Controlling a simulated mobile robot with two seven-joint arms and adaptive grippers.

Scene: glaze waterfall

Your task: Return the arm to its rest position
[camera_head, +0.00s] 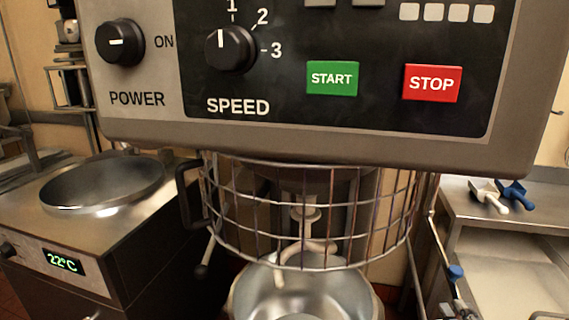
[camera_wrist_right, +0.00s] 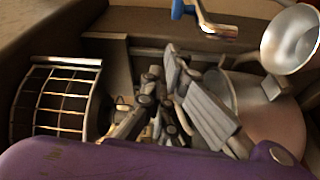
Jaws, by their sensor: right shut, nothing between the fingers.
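My right gripper (camera_wrist_right: 180,78) shows in the right wrist view, near the middle, with grey ribbed finger pads and dark linkages. Its fingers are shut with nothing between them. I cannot make out the right gripper in the head view. My left gripper is not in view. In the head view a large mixer fills the middle. Its control panel (camera_head: 330,122) has power and speed knobs and green START and red STOP buttons. Below hang a wire guard (camera_head: 310,265) and a steel bowl (camera_head: 300,298).
A hot plate unit (camera_head: 95,240) reading 22°C stands at the left. A steel counter (camera_head: 455,200) at the right holds white and blue scoops (camera_head: 500,195). In the wrist view, a curved wire grid (camera_wrist_right: 60,100) is at the left and a round metal vessel (camera_wrist_right: 290,40) at the upper right.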

